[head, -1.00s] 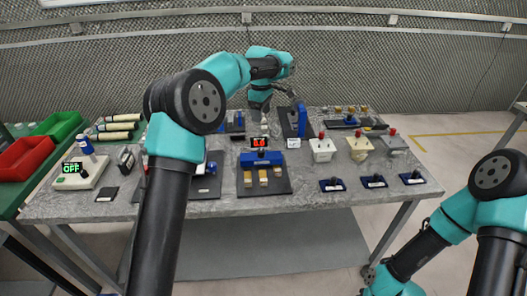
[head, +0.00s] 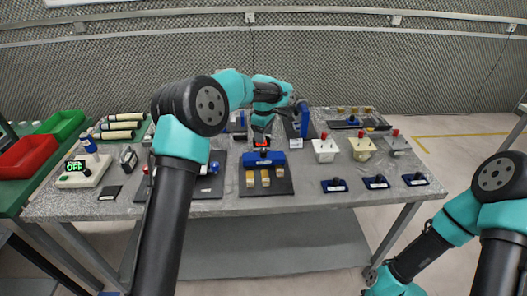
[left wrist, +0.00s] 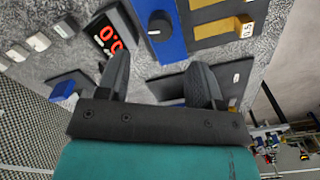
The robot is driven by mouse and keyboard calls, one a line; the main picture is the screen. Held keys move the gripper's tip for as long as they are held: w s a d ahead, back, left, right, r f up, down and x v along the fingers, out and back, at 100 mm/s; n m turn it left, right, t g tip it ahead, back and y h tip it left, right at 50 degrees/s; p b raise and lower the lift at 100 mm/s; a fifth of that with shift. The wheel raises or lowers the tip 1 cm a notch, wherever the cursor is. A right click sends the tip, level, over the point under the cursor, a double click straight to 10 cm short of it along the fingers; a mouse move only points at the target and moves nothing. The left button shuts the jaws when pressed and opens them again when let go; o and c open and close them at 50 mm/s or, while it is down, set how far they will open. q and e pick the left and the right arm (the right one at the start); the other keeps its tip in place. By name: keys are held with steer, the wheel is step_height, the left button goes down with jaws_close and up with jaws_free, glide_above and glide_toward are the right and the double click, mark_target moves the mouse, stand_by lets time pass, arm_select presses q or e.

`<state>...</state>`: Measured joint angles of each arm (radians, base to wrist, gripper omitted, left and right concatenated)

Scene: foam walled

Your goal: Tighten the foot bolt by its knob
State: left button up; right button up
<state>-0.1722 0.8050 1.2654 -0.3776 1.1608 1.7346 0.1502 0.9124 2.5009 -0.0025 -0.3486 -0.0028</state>
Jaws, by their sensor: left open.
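A blue fixture (head: 263,158) stands on a dark mat near the table's middle, with wooden blocks (head: 265,178) at its front. In the left wrist view the blue fixture (left wrist: 173,48) carries a dark round knob (left wrist: 159,25). I take this for the foot bolt's knob; the bolt itself cannot be made out. My left gripper (head: 262,138) hangs just behind the fixture, in front of the small red display. In the left wrist view my left gripper (left wrist: 160,65) is open and empty, its fingers apart from the knob.
The red-digit display (left wrist: 111,35) stands close to the left finger. A tall blue device (head: 303,120) stands behind to the right. White and cream boxes with red knobs (head: 360,148) are further right. Small blue plates (head: 377,182) lie at the front right.

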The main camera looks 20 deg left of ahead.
mark_target(264, 150)
arm_select(q)
step_height(264, 150, down, 8)
steer(key=shift+f, duration=0.2)
stand_by(0.3)
steer(key=c, duration=0.9)
